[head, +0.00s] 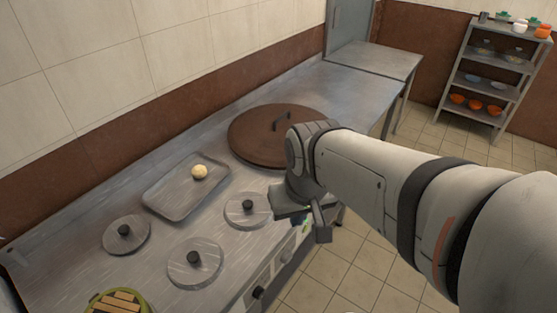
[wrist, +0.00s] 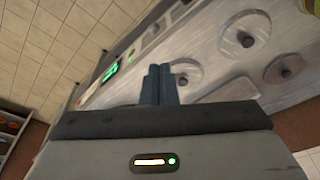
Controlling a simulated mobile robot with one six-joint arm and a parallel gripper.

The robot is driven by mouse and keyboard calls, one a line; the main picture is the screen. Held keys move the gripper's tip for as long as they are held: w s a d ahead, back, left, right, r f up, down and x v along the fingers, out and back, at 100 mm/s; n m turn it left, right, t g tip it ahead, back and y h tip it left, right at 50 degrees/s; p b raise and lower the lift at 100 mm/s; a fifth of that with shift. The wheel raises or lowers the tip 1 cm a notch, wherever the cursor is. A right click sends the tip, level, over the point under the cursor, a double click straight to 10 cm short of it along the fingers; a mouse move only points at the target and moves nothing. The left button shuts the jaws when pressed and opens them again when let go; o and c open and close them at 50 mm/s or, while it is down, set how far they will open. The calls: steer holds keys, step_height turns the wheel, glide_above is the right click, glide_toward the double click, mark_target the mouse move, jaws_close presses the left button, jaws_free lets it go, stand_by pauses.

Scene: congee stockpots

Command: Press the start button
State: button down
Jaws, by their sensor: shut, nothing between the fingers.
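My gripper (head: 322,236) hangs over the front edge of the counter, by the front panel. In the wrist view its two fingers (wrist: 159,72) are together with nothing between them. A control panel on the counter's front shows a lit green display (wrist: 109,72) to the left of the fingers in the wrist view. In the head view a bit of green on the panel (head: 305,227) shows just beside the gripper, which partly covers it. I cannot make out which part of the panel is the start button. I see no contact between fingers and panel.
The steel counter (head: 335,88) bears a large brown lid (head: 262,128), several small round lids (head: 195,262), a tray (head: 165,205) with a pale ball (head: 199,172), and a green-rimmed steamer (head: 117,302). A dark knob (head: 258,292) sticks out in front. A shelf (head: 488,75) stands far right. Tiled floor is clear.

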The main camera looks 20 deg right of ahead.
mark_target(305, 229)
steer(key=w+d+f+m+t+y+b, duration=0.1)
steer(key=w+d+f+m+y+b, duration=0.1)
steer(key=d+f+m, duration=0.5)
steer(key=w+d+f+m+t+y+b, duration=0.1)
steer(key=w+d+f+m+t+b, duration=0.1)
steer(key=w+d+f+m+b, duration=0.2)
steer(key=w+d+f+m+t+y+b, duration=0.1)
steer(key=w+d+f+m+b, duration=0.3)
steer(key=f+m, duration=1.3)
steer(key=d+f+y+b, duration=0.1)
steer(key=d+f+b, duration=0.1)
steer(key=d, duration=0.4)
steer(key=shift+d+y+b, duration=0.15)
steer(key=shift+y+b, duration=0.15)
steer(key=shift+b, duration=0.6)
steer(key=shift+w+f, duration=0.1)
steer(key=w+a+f+b, duration=0.3)
steer(key=w+a+f, duration=0.3)
steer(key=w+f, duration=0.1)
steer(key=shift+w+a, duration=0.4)
steer(key=shift+w, duration=0.4)
